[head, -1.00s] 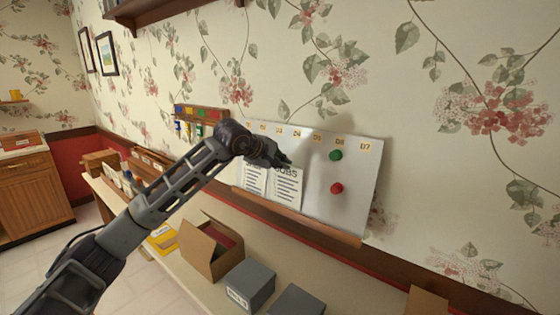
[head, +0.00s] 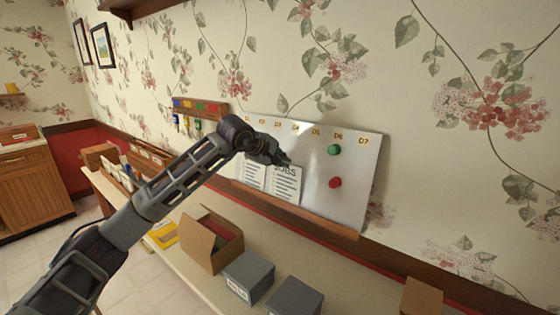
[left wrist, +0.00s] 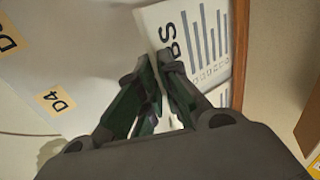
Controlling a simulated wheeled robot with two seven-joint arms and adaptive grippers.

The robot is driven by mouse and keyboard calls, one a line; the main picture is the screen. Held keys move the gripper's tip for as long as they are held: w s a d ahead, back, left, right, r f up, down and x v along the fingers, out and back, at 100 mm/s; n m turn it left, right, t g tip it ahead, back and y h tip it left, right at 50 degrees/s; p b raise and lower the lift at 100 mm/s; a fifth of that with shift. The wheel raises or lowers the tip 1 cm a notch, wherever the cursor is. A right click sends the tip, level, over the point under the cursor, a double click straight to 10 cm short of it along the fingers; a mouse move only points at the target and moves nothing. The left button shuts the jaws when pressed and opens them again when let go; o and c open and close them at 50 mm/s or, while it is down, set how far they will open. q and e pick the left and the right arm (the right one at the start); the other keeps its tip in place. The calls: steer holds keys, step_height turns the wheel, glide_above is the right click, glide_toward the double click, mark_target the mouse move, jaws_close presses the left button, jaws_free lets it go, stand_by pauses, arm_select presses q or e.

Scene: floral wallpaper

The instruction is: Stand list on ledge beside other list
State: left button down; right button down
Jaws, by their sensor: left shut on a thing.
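A white list headed "JOBS" (head: 287,187) is upright against the white board, just above or on the brown ledge (head: 310,219); I cannot tell whether its bottom edge touches. My left gripper (head: 284,160) is shut on its top edge. The wrist view shows the fingers (left wrist: 160,65) at the edge of the JOBS list (left wrist: 208,35), with the ledge (left wrist: 239,50) beyond. The other list (head: 251,175) stands close beside it on the left, its top partly hidden by my gripper. My right gripper is out of view.
The whiteboard (head: 355,170) carries day labels, a green magnet (head: 334,150) and a red magnet (head: 335,183). Below, a counter holds an open cardboard box (head: 212,240) and grey boxes (head: 248,276). A key rack (head: 200,108) hangs left of the board. The ledge's right part is clear.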

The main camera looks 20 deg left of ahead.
arm_select(q)
steer(key=c, duration=1.5)
jaws_free()
steer(key=shift+c, duration=0.2)
steer(key=shift+s+r, duration=0.1)
steer(key=v, duration=1.1)
steer(key=shift+s+a+r, duration=0.15)
steer(key=shift+s, duration=0.1)
